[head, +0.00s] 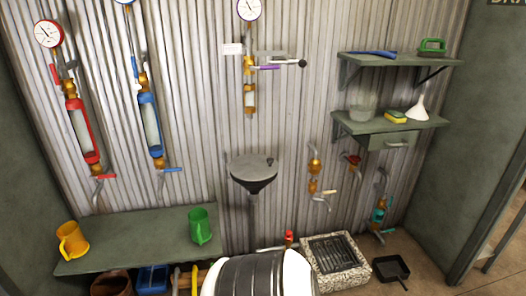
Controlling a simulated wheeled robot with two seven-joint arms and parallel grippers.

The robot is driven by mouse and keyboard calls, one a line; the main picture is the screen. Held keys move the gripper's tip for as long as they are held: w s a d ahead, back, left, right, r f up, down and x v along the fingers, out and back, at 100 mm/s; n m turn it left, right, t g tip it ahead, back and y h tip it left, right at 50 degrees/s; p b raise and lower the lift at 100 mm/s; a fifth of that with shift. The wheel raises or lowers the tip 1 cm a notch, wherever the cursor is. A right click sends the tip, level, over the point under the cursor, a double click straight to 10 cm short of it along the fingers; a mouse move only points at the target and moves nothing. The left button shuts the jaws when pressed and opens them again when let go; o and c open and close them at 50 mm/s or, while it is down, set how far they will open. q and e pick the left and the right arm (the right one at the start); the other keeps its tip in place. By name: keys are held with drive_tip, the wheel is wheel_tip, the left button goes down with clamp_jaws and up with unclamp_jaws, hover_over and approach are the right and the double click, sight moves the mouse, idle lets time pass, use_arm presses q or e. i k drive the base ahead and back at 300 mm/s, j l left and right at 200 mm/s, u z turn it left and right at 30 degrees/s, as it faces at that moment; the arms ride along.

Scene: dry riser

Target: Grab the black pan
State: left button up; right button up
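A black pan (391,270) with a short handle lies on the floor at the lower right, beside the speckled stone drain basin (335,262). It looks like a shallow, square-sided dustpan, and nothing covers it. Neither of my grippers shows in the head view.
A green bench (140,240) at left holds a yellow jug (72,241) and a green jug (200,226). A funnel-shaped basin (253,173) stands mid-wall. Pipes and valves line the corrugated wall. Two shelves (400,62) hang at right above the pan. Floor right of the pan is clear.

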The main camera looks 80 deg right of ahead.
sight(392, 268)
drive_tip(key=z, duration=4.05)
drive_tip(key=i+l+u, duration=0.2)
drive_tip(key=i+l, duration=0.15)
drive_tip(key=l, duration=0.15)
